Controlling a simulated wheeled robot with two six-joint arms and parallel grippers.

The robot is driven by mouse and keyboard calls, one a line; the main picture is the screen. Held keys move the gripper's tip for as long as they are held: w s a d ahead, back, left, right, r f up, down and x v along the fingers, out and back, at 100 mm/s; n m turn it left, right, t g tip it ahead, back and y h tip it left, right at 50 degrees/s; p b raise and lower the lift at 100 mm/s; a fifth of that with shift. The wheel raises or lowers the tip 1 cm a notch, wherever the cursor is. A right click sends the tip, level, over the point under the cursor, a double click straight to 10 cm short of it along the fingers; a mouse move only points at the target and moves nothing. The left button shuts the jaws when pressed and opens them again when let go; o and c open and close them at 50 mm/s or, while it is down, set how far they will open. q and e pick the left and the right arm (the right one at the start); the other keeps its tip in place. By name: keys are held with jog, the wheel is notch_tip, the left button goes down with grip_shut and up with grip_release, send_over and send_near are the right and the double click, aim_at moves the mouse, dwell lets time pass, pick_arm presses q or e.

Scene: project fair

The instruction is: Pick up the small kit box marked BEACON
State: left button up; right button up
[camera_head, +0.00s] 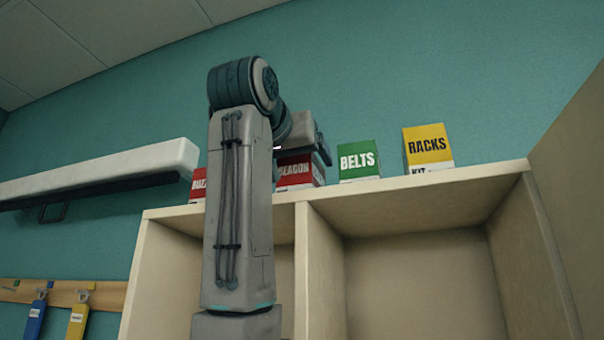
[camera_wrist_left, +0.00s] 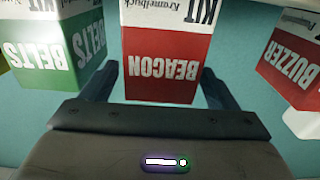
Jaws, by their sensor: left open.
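The red and white kit box marked BEACON (camera_head: 297,174) stands on top of the wooden shelf unit, partly hidden behind my left arm and gripper. In the left wrist view the BEACON box (camera_wrist_left: 167,62) appears upside down, between the two fingers. My left gripper (camera_wrist_left: 158,85) is open, with one dark finger to each side of the box; I cannot tell whether either touches it. In the head view the left gripper (camera_head: 322,148) is at the box, its fingers only partly seen. My right gripper is not in view.
A red BUZZER box (camera_wrist_left: 291,60) stands on the other side, mostly behind my arm in the head view. A white wall-mounted housing (camera_head: 100,172) is at left.

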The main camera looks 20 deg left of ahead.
pick_arm(q)
jog(key=shift+w+r+p, duration=0.15)
jog(key=shift+w+p, duration=0.45)
jog(key=shift+w, duration=0.35)
jog(key=shift+w+f, duration=0.25)
jog(key=shift+w, duration=0.35)
jog(key=shift+s, duration=0.25)
jog(key=c, duration=1.1)
jog(key=shift+c, duration=0.2)
jog(key=shift+w, duration=0.1)
jog(key=shift+r, duration=0.2)
